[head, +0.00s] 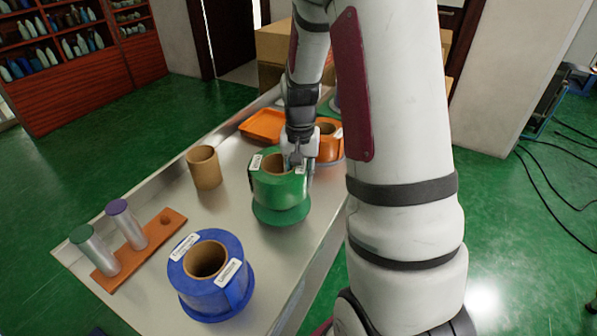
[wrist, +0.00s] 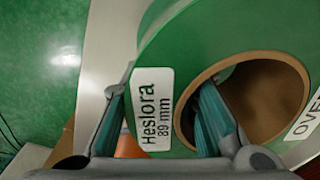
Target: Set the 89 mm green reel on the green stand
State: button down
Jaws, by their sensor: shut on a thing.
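The green reel (head: 272,187) has a brown cardboard core and white labels. In the wrist view the green reel (wrist: 220,40) shows a label reading "Heslora 89 mm". My gripper (head: 297,163) is shut on the reel's wall. In the wrist view, one finger of my gripper (wrist: 162,118) is inside the core and the other is outside the rim.
A blue reel (head: 208,289) stands at the front of the metal table (head: 160,208). An orange reel (head: 328,148) is close behind my gripper, beside an orange tray (head: 264,125). A cardboard tube (head: 204,168) and a board (head: 150,240) with two capped silver cylinders are at left.

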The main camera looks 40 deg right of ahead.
jog(key=shift+f, duration=1.65)
jog(key=shift+f+b, duration=0.45)
jog(key=shift+f, duration=0.15)
jog(key=c, duration=1.2)
grip_release()
jog(key=shift+c, duration=0.2)
